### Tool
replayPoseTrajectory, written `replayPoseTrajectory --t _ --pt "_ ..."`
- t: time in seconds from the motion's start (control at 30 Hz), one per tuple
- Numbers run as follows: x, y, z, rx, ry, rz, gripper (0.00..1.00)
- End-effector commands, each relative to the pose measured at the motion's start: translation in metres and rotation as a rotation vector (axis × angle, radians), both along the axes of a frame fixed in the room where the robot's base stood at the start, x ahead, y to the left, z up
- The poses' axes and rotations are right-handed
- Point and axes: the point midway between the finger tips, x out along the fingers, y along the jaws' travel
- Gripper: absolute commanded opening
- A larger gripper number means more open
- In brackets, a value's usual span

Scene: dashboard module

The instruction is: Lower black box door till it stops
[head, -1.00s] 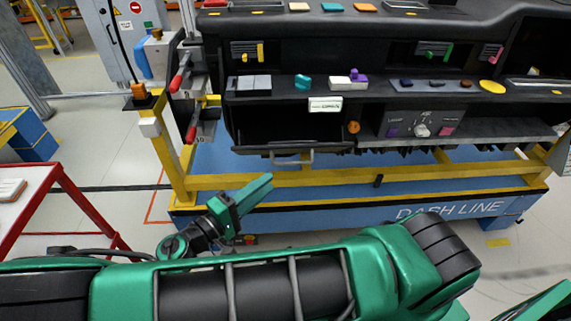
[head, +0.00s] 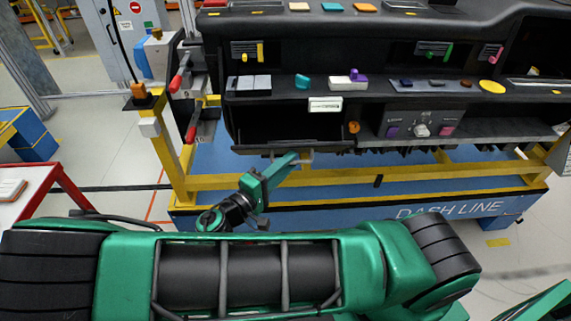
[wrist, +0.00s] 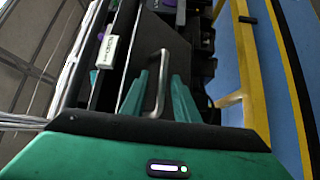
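The black box door (head: 292,147) is at the lower left of the dashboard, below a dark open compartment (head: 275,124). It appears folded out, but its exact angle is hard to tell. Its grey bar handle (head: 308,156) shows at the front edge, partly hidden by my gripper (head: 293,158) in the head view. In the wrist view, the handle (wrist: 161,84) stands between the two green fingers of my gripper (wrist: 158,92). The fingers are apart, with gaps beside the handle, so I see no grip on it.
A yellow frame rail (head: 370,175) and blue base (head: 350,196) lie below the dashboard. Red-handled clamps (head: 180,78) stand left of the compartment. A knob panel (head: 422,129) is to its right. A red-framed cart (head: 65,185) stands at far left.

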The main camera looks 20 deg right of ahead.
Motion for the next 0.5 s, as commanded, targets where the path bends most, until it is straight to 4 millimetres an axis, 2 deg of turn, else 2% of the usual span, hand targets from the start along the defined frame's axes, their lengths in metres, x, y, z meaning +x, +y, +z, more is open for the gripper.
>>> replayPoseTrajectory --t 0.27,0.4,0.5 --pt "0.0009 -0.0016 0.0003 0.0 0.0 0.0 0.28" --pt "0.0009 -0.0015 0.0004 -0.001 0.0 0.0 0.0" --pt "0.0007 -0.0014 0.0006 -0.001 0.0 0.0 0.0"
